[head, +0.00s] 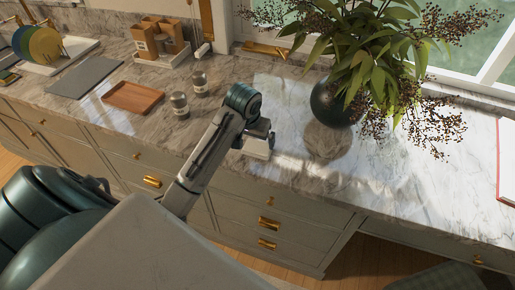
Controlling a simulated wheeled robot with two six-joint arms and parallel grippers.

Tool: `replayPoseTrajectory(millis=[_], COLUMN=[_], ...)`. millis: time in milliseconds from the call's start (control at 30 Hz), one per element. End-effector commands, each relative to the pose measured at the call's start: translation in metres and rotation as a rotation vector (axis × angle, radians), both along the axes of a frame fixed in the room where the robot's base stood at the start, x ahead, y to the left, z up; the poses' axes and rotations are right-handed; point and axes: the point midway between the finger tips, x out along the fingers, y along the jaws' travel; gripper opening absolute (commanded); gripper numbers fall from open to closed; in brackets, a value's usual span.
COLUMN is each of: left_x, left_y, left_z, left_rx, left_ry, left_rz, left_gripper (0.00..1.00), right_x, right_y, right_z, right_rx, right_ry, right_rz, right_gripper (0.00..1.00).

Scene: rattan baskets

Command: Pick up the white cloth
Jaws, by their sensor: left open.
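I cannot make out a white cloth in the head view. My left gripper (259,146) is at the front edge of the marble counter (385,185), near the middle of the view. It is open, and I see nothing between its fingers. My left arm comes in from the lower left and hides part of the counter front. My right gripper is not in view.
A dark round vase (331,104) with leafy branches stands right of my gripper. Two glasses (179,104), a wooden tray (133,97), a grey board (86,77) and a plate rack (40,50) are left. A red-edged white item (507,160) lies far right.

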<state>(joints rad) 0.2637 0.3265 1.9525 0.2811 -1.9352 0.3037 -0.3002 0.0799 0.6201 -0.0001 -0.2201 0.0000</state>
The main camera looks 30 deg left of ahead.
Motion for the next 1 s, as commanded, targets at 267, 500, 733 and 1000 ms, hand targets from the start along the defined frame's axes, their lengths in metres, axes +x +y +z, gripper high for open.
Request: replayPoseTrajectory(millis=[267, 500, 733, 1000], left_x=[0.020, 0.029, 0.034, 0.043], left_y=[0.009, 0.011, 0.012, 0.014], left_z=[0.002, -0.032, -0.047, -0.082], left_rx=[-0.011, -0.010, -0.010, -0.011], left_ry=[0.008, 0.006, 0.007, 0.005], left_rz=[0.028, 0.027, 0.028, 0.026], left_gripper=[1.00, 1.00, 1.00, 1.00], right_x=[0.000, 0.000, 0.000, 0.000], right_y=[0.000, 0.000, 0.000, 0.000], right_z=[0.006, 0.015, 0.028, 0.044], right_rx=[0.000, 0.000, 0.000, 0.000], right_ry=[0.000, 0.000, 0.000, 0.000], right_rz=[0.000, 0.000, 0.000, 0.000], right_gripper=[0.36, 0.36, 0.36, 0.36])
